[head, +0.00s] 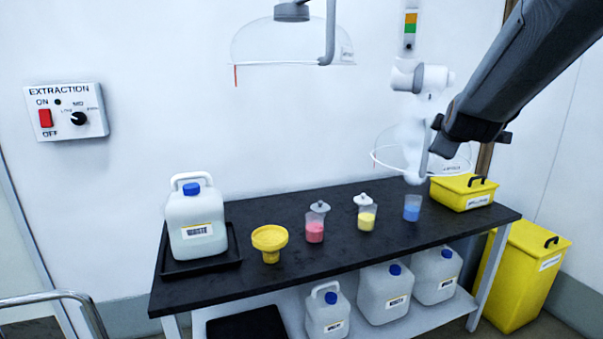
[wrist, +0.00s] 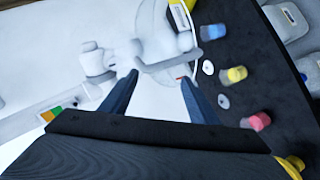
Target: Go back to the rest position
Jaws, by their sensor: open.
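My gripper (wrist: 159,77) is open in the wrist view, with two dark fingers spread apart and nothing between their tips. Beyond the fingers are the white wall and a white jointed extraction arm (wrist: 110,60). In the head view my dark grey arm reaches in from the upper right, above the right part of the black bench (head: 365,245). Its end is beside the white extraction arm (head: 412,145), raised above the bench; the fingertips are hard to make out there. I cannot tell the gap between my gripper and the extraction arm.
On the bench stand a waste jug (head: 195,225) in a black tray, a yellow funnel (head: 269,243), red (head: 314,231), yellow (head: 366,218) and blue (head: 412,208) beakers, and a yellow box (head: 462,191). A yellow bin (head: 525,275) stands at right.

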